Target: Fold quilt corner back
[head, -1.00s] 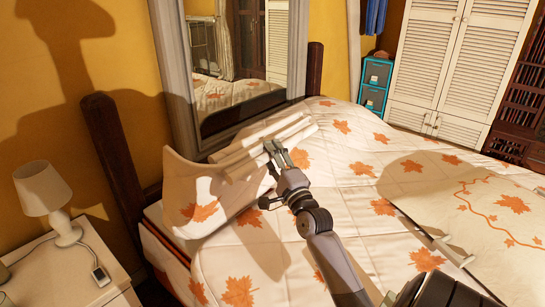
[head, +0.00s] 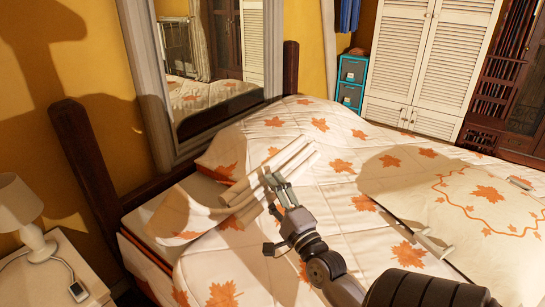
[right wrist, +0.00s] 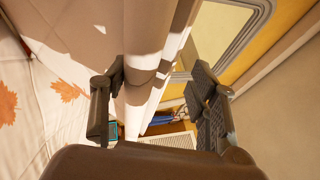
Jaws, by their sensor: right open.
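The quilt (head: 335,198) is white with orange maple leaves and covers most of the bed. Near the headboard its edge is bunched into pale, roll-like folds (head: 290,165), with a leaf-printed flap (head: 185,214) hanging low to their left. My right gripper (head: 275,188) is at the lower edge of these folds in the head view. In the right wrist view my right gripper (right wrist: 158,105) is open, with a pale fold (right wrist: 142,50) running up between its fingers; I cannot tell whether they touch it. My left gripper is not in view.
A dark wooden bed frame (head: 88,165) and a framed mirror (head: 215,75) stand behind the bed. A nightstand (head: 45,280) with a white lamp (head: 25,212) is at left. A flat beige piece with handles (head: 460,205) lies on the quilt at right.

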